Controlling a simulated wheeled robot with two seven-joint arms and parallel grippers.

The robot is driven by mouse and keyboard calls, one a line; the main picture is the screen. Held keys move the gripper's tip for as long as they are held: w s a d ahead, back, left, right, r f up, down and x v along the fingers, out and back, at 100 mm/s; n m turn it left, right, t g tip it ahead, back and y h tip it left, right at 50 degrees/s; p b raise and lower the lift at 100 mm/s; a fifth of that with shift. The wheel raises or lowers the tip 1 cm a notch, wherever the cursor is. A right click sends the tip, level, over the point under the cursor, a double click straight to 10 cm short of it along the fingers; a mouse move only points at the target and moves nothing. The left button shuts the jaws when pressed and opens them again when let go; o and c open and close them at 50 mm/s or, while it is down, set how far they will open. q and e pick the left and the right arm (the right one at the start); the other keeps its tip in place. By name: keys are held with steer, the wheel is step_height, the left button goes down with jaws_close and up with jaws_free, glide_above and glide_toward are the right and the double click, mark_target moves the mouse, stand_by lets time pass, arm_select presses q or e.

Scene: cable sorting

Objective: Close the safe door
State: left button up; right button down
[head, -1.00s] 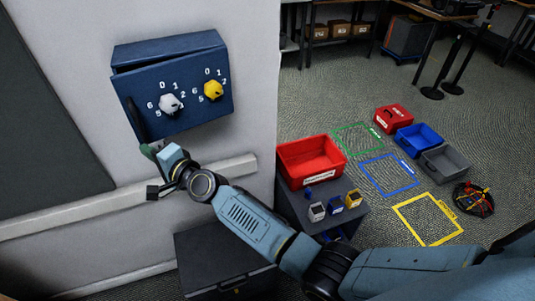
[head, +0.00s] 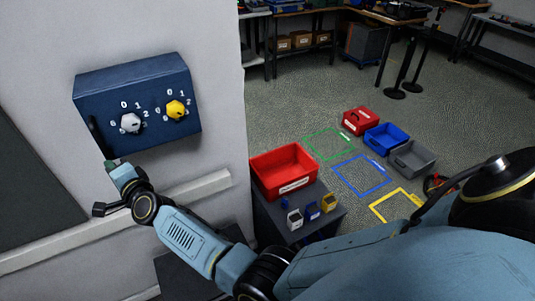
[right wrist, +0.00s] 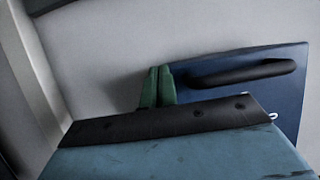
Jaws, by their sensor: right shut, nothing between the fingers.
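The blue safe (head: 140,72) is fixed to the grey wall at the upper left of the head view. Its door (head: 152,140) carries a white dial (head: 131,123) and a yellow dial (head: 176,110), and sits flush with the body with no gap visible. The black door handle (head: 97,138) is at the door's left edge; it also shows in the right wrist view (right wrist: 245,74). My right gripper (head: 111,164) is shut and empty just below the handle. Its green fingertips (right wrist: 158,87) are together beside the handle's end; contact with the door is unclear. My left gripper is out of view.
A pale rail (head: 190,197) runs along the wall below the safe. A red bin (head: 283,170) and several small blocks stand on a dark stand to the right. Farther right, the floor has coloured outlines, a red box (head: 361,120) and blue (head: 386,138) and grey (head: 412,158) bins.

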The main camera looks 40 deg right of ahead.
steer(key=shift+w+d+r, duration=0.15)
steer(key=shift+w+r, duration=0.05)
steer(key=shift+r, duration=0.3)
steer(key=p+v, duration=0.2)
steer(key=v, duration=1.1)
steer(key=shift+s+f, duration=0.4)
steer(key=shift+f, duration=0.05)
steer(key=s+d+f+n+g+b, duration=0.1)
steer(key=s+f+n+g+b, duration=0.35)
steer(key=f, duration=0.95)
steer(key=s+d+f+n+g+b, duration=0.1)
steer(key=s+d+f+n+g, duration=0.1)
steer(key=s+f, duration=0.85)
steer(key=s+d+f+n+g+b, duration=0.1)
steer(key=s+f+n+g+b, duration=0.2)
steer(key=f, duration=1.3)
steer(key=s+d+f+n+g+h+b, duration=0.1)
steer(key=s+d+f, duration=0.4)
steer(key=s, duration=0.5)
steer(key=s+d+f+n+g+h+b, duration=0.1)
steer(key=s+d+f+n+g+b, duration=0.1)
steer(key=s+d+f, duration=0.4)
steer(key=s+d+f+n+g+h+b, duration=0.1)
steer(key=s+d+f+n+g, duration=0.3)
steer(key=s+f, duration=0.5)
steer(key=s+d+n, duration=0.1)
steer(key=s, duration=0.4)
steer(key=shift+d+n+h+b, duration=0.35)
steer(key=shift+h, duration=0.05)
